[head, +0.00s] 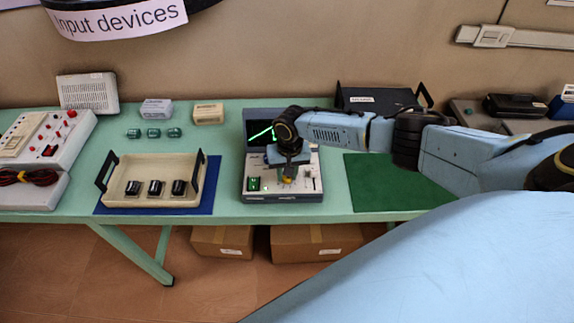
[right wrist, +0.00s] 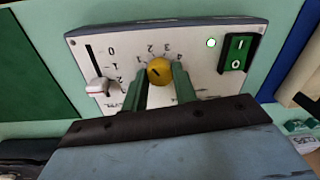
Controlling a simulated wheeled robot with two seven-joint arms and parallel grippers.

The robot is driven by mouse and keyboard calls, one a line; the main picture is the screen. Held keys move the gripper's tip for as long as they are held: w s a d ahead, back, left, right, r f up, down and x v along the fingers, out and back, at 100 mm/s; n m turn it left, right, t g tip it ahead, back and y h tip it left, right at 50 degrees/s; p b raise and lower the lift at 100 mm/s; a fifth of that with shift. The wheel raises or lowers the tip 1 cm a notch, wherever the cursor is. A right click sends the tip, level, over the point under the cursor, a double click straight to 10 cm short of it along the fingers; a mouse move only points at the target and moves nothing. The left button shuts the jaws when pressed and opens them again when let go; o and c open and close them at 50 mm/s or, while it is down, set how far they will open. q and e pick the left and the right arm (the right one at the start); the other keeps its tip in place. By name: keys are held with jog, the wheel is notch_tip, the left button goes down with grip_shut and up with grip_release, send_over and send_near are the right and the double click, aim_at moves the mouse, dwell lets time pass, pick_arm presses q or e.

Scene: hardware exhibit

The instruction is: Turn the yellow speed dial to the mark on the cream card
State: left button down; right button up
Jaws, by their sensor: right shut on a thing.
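The yellow speed dial (right wrist: 159,71) sits on the light panel of a device (head: 284,196), with numbers 1 to 4 around its upper side in the right wrist view. A short dark line marks its face, seemingly on the side toward 1; the exact mark is unclear. My right gripper (right wrist: 161,84) is shut on the dial, with one green finger on each side. In the head view my right gripper (head: 287,176) reaches down over the panel and mostly covers the dial. My left gripper is out of view.
A tray (head: 130,168) with black knobs stands left; a green mat (head: 385,183) lies right.

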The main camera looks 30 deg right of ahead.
jog(key=shift+m+p, duration=1.3)
jog(key=shift+m, duration=0.2)
jog(key=o, duration=1)
jog(key=r, duration=0.4)
jog(key=r+p, duration=0.1)
jog(key=r, duration=0.8)
jog(key=shift+s+d+r+p, duration=0.2)
jog(key=shift+d+p, duration=0.1)
jog(key=shift+p, duration=0.1)
